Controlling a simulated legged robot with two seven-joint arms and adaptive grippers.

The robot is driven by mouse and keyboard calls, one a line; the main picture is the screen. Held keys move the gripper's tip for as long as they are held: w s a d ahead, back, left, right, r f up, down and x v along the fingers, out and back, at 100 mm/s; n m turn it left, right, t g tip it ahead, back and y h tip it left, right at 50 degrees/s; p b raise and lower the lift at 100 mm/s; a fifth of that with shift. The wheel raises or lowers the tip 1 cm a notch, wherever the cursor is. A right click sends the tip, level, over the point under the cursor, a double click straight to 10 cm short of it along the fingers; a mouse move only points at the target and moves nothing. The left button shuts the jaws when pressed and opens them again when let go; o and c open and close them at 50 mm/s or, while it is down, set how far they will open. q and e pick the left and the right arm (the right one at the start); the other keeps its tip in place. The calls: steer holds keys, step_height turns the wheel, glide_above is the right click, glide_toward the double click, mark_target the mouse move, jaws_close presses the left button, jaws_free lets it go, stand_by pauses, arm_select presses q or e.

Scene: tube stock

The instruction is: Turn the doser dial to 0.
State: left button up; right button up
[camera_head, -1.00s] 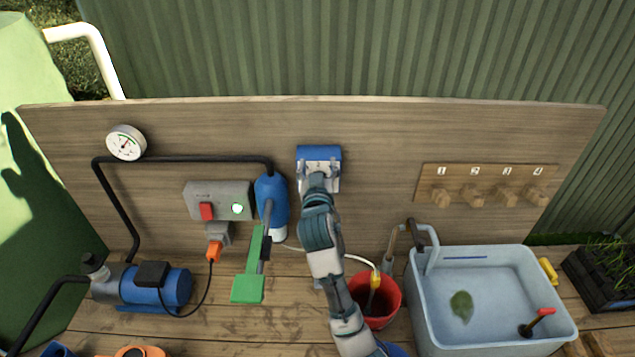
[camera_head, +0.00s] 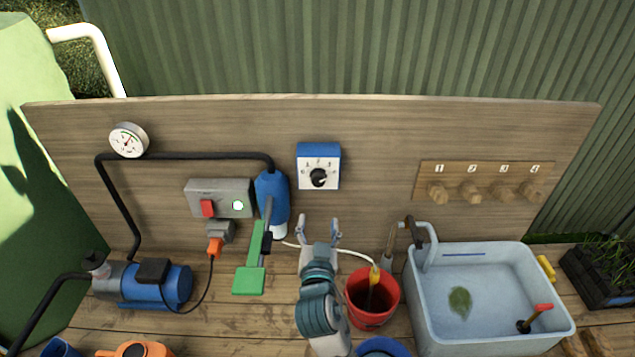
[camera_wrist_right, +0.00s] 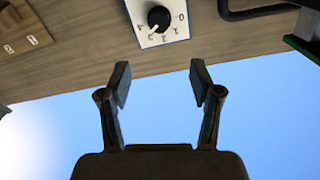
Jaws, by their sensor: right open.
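The doser is a blue box with a white face (camera_head: 319,163) on the wooden board. Its black round dial (camera_head: 318,178) sits low on the face among printed numbers. My left gripper is not in view.
A blue bottle (camera_head: 272,197) and a grey switch box (camera_head: 233,190) are left of the doser. A red bucket (camera_head: 372,313), a water tub (camera_head: 420,300) and a row of numbered wooden taps (camera_head: 472,192) are to the right. The board around the doser is mostly clear.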

steer(key=s, duration=0.1)
steer(key=p, duration=0.3)
glide_toward(318, 183)
steer(key=w, duration=1)
steer(key=shift+w, duration=0.25)
steer(key=c, duration=1)
